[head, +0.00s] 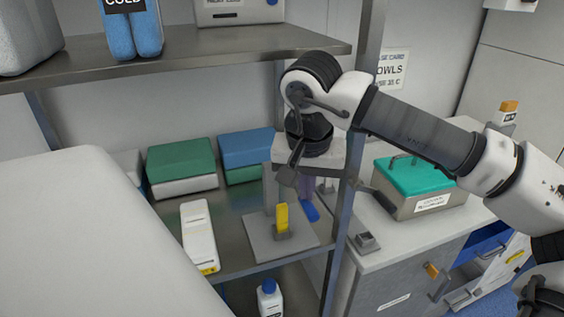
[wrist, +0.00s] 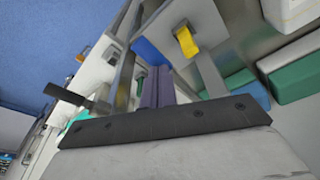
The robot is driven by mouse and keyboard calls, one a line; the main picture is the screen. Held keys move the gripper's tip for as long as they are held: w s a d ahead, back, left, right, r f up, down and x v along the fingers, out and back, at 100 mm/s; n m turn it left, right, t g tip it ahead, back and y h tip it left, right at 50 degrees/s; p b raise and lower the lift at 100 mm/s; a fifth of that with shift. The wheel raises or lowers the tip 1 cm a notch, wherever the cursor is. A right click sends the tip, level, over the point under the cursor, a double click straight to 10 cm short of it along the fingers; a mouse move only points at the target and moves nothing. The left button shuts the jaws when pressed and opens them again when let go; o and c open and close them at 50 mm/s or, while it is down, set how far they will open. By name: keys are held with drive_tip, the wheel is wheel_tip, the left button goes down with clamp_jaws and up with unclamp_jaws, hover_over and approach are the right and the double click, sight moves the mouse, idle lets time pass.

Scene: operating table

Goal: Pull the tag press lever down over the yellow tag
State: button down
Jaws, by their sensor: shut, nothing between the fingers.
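The yellow tag (head: 283,217) stands upright on a flat grey plate (head: 262,245) on the middle shelf. The tag also shows in the wrist view (wrist: 187,42). A thin grey upright (head: 268,188) rises at the back left of the plate and may belong to the press. I cannot clearly make out the lever; my arm covers part of that area. My gripper (head: 309,208) points down just behind and right of the tag. Its narrow purple fingers are together and empty, apart from the tag. They also show in the wrist view (wrist: 156,88).
A shelf post (head: 343,225) stands close right of my gripper, with an upper shelf (head: 190,62) above. Green (head: 181,160) and blue (head: 246,148) boxes sit behind. A teal-lidded box (head: 413,177) stands on the right counter.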

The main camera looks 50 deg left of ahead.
drive_tip(key=shift+w+a+f+b, duration=0.1)
drive_tip(key=shift+a+f+b, duration=0.1)
drive_tip(key=shift+f+b, duration=0.75)
drive_tip(key=shift+a+f+b, duration=0.15)
drive_tip(key=shift+f+b, duration=0.35)
drive_tip(key=shift+f, duration=0.7)
wheel_tip(320, 180, up, 12)
drive_tip(key=d+p, duration=0.2)
drive_tip(key=p, duration=0.6)
drive_tip(key=shift+s, duration=0.35)
